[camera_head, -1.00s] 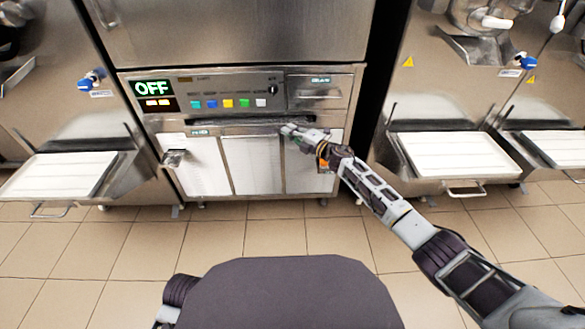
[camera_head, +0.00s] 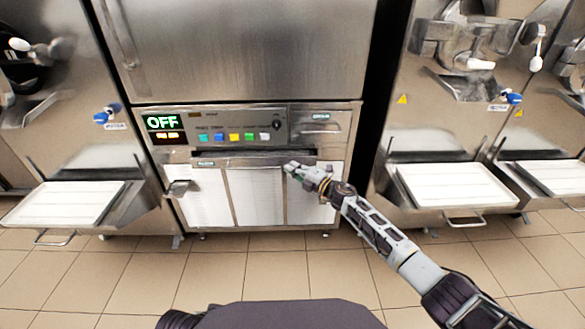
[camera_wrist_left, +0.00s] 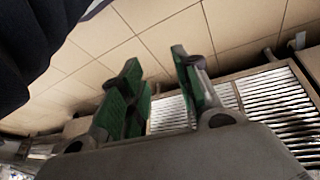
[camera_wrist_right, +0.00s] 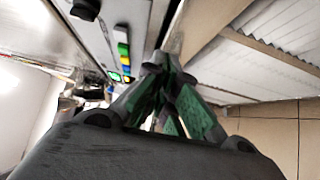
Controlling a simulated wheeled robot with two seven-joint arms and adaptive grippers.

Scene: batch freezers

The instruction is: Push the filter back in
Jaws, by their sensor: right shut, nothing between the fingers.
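The middle machine has a lower front of pale finned panels (camera_head: 255,195) in a metal frame. A dark slot-like strip with a metal lip (camera_head: 250,155) runs above them. I cannot tell which part is the filter or how far it stands out. My right gripper (camera_head: 291,167) is at the right part of this front, just below the strip; contact is unclear. In the right wrist view its green-padded fingers (camera_wrist_right: 165,88) are together and empty, beside a ribbed panel (camera_wrist_right: 285,35). My left gripper's fingers (camera_wrist_left: 155,82) are apart and empty in the left wrist view; it is not seen in the head view.
Above the strip is a control panel (camera_head: 240,127) with an OFF display and coloured buttons. A handle-like metal part (camera_head: 180,188) juts out at the front's left. White trays stick out from the machines on the left (camera_head: 65,203) and right (camera_head: 455,185). The tiled floor in front is clear.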

